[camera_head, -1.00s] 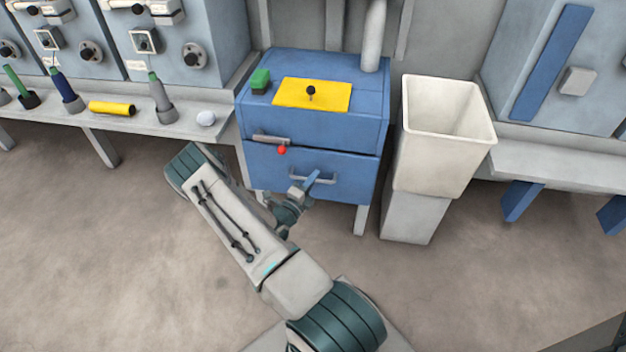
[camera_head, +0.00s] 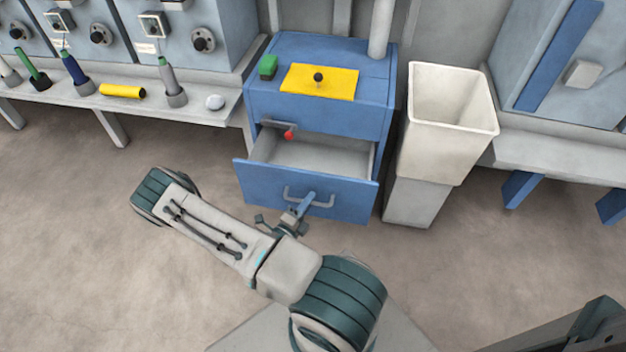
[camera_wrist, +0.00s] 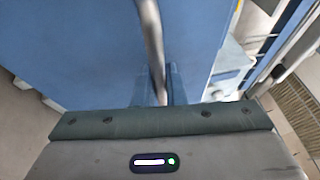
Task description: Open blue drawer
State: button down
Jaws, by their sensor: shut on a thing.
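The blue drawer (camera_head: 262,188) is in the lower part of a blue cabinet (camera_head: 347,115) in the head view. It is pulled out, and its grey inside shows; I see nothing in it. My gripper (camera_head: 304,204) is shut on the drawer's grey handle (camera_head: 327,201) at the front panel. In the wrist view the handle bar (camera_wrist: 152,40) runs down between my fingers (camera_wrist: 163,86), close to the blue drawer front (camera_wrist: 75,50).
A tall cream bin (camera_head: 450,120) stands right of the cabinet. A yellow plate (camera_head: 335,83) with a black knob and a green block (camera_head: 268,66) are on the cabinet top. A shelf (camera_head: 195,110) with several bobbins is at left.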

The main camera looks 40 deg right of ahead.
jog(key=s+a, duration=0.4)
jog(key=a, duration=0.1)
jog(key=shift+s+p, duration=0.15)
jog(key=shift+p, duration=0.15)
jog(key=c, duration=1.5)
grip_release()
jog(key=p+v, duration=0.1)
jog(key=v, duration=1.2)
jog(key=shift+a+f, duration=0.1)
jog(key=shift+a, duration=0.25)
